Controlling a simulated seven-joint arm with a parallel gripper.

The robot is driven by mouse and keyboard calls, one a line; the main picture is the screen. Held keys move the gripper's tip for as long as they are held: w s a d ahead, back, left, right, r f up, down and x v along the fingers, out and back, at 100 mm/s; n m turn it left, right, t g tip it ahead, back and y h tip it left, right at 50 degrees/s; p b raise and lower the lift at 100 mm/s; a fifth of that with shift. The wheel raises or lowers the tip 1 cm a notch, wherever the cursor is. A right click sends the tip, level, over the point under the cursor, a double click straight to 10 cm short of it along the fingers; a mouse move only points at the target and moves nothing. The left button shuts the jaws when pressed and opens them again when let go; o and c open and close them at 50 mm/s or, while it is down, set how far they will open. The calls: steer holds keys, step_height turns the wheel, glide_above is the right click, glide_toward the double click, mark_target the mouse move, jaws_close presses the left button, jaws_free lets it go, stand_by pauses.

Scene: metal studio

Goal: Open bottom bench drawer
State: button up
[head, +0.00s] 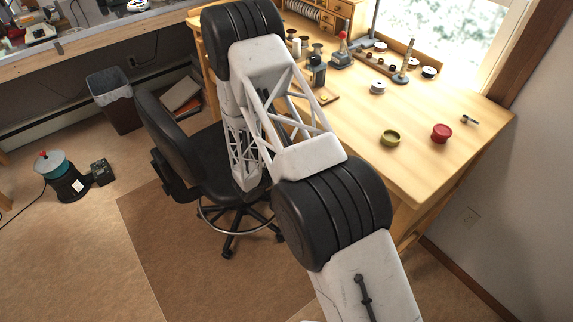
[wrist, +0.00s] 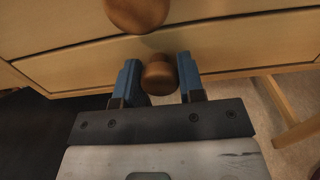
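In the wrist view, a round wooden knob (wrist: 159,76) sits between the two blue fingers of my gripper (wrist: 160,72). The fingers stand only about the knob's width apart and close against its two sides. The knob is on the lower drawer front (wrist: 80,68) of the wooden bench. I cannot tell from this angle whether that drawer stands out from the bench. In the head view, my arm reaches toward the bench (head: 440,180); my gripper and the drawer fronts are hidden there.
A second wooden knob (wrist: 138,10) is just above my gripper, on the drawer above. A bench leg (wrist: 290,105) stands at right. A black swivel chair (head: 175,140) stands left of the bench. The benchtop holds a red tin (head: 441,133) and a yellow-green tin (head: 390,138).

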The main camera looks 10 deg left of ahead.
jaws_close()
steer(key=shift+s, duration=0.1)
steer(key=v, duration=2.5)
steer(key=shift+s+a, duration=0.2)
steer(key=shift+a, duration=0.05)
steer(key=shift+r, duration=0.1)
steer(key=o, duration=0.7)
jaws_free()
steer(key=shift+c, duration=0.2)
steer(key=shift+a, duration=0.1)
steer(key=v, duration=0.7)
steer(key=shift+s+a, duration=0.2)
steer(key=shift+s, duration=0.1)
